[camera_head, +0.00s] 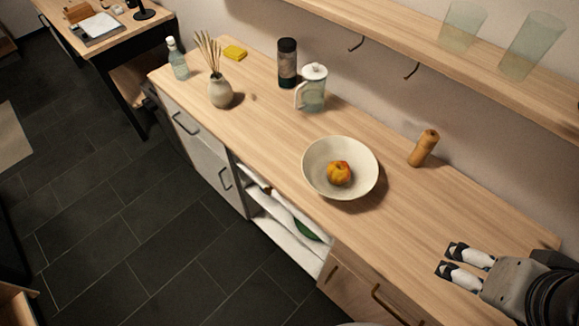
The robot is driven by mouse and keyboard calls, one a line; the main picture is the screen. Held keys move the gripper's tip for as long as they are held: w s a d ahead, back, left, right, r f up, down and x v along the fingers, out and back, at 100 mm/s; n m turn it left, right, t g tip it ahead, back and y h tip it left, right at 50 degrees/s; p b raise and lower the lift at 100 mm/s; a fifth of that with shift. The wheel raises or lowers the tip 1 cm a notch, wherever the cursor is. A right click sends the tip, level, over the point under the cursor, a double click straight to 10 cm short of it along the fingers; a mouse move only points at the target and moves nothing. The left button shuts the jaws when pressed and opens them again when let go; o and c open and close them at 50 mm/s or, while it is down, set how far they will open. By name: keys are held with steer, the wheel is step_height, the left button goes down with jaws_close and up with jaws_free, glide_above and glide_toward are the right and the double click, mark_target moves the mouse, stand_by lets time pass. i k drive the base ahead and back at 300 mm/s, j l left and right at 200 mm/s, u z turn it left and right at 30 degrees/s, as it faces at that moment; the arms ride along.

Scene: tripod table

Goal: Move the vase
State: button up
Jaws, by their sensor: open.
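The vase (220,92) is small, rounded and pale grey, with several thin dry sticks (212,52) standing in its neck. It stands upright on the wooden counter (270,125), towards its far left end. My gripper (449,259) is at the lower right, over the near right end of the counter. Its two fingers are apart with nothing between them. It is far from the vase, with the bowl between them along the counter.
A bowl (316,182) holding an orange fruit (340,173) sits mid-counter. Behind it is a wooden mill (424,148). A glass press (312,90), dark canister (287,63), bottle (177,58) and yellow sponge (235,52) surround the vase's area. A shelf (400,30) with glasses overhangs the back.

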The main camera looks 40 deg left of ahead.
mark_target(220, 89)
steer(key=u, duration=1.9)
steer(key=i+j+z, duration=0.25)
steer(key=i+j, duration=0.8)
steer(key=i, duration=0.2)
steer(key=i+j+z, duration=0.3)
steer(key=i+j, duration=0.8)
steer(key=j, duration=0.2)
